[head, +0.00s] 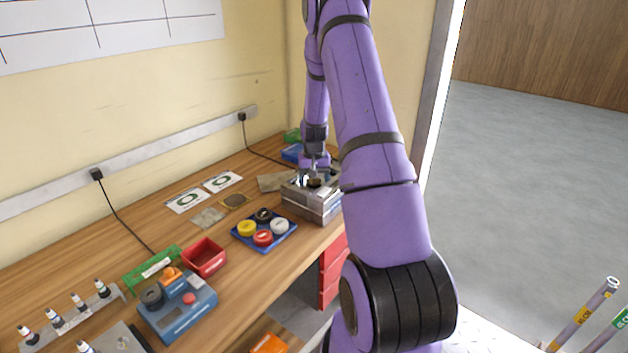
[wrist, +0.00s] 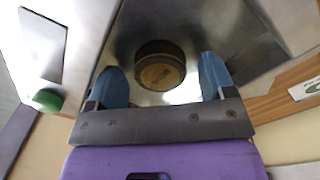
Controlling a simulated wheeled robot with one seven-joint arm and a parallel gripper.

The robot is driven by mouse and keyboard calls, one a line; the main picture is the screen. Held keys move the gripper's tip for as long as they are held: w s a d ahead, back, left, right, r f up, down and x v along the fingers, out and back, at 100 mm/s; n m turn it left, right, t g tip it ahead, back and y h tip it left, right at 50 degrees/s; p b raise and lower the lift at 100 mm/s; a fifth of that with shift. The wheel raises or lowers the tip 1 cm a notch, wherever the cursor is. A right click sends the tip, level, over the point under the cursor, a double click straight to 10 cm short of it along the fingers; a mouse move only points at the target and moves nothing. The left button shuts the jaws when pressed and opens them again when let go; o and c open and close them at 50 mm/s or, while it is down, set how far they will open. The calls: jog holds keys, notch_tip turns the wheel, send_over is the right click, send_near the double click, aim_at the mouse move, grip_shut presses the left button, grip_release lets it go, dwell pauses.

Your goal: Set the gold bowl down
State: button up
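The gold bowl (wrist: 161,72) shows in the wrist view as a small round piece with a dark rim and a gold-brown face. It rests on the shiny metal top of a box-like device. In the head view it is a small dark gold spot (head: 314,183) on the metal device (head: 311,205), partly hidden by my gripper. My gripper (wrist: 162,82) is open, with one blue fingertip on each side of the bowl and a gap showing to both. In the head view my gripper (head: 315,172) is just above the device.
On the wooden bench, a blue tray (head: 240,232) with several coloured round pieces, a red bin (head: 204,257) and a blue device (head: 178,312) stand to the left. Two printed cards (head: 188,201) lie near the wall. Bare bench shows along the front edge.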

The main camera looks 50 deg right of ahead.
aim_at(314, 181)
notch_tip(314, 181, up, 12)
jog(key=s+a+r+n+t, duration=0.1)
jog(key=s+a+r+n, duration=0.15)
jog(key=a+r, duration=0.7)
jog(key=s+a+r+n+t, duration=0.1)
jog(key=s+a+r, duration=0.2)
jog(key=a+r, duration=0.7)
jog(key=s+a+r+n+t, duration=0.1)
jog(key=s+a+r+n, duration=0.1)
jog(key=s+a, duration=0.6)
jog(key=s+a+r+n+t, duration=0.1)
jog(key=s+a+n+t, duration=0.1)
jog(key=s+a, duration=0.6)
jog(key=s, duration=0.4)
jog(key=shift+s+a+r+n, duration=0.15)
jog(key=shift+a+r+n, duration=0.2)
jog(key=shift+a+r, duration=0.05)
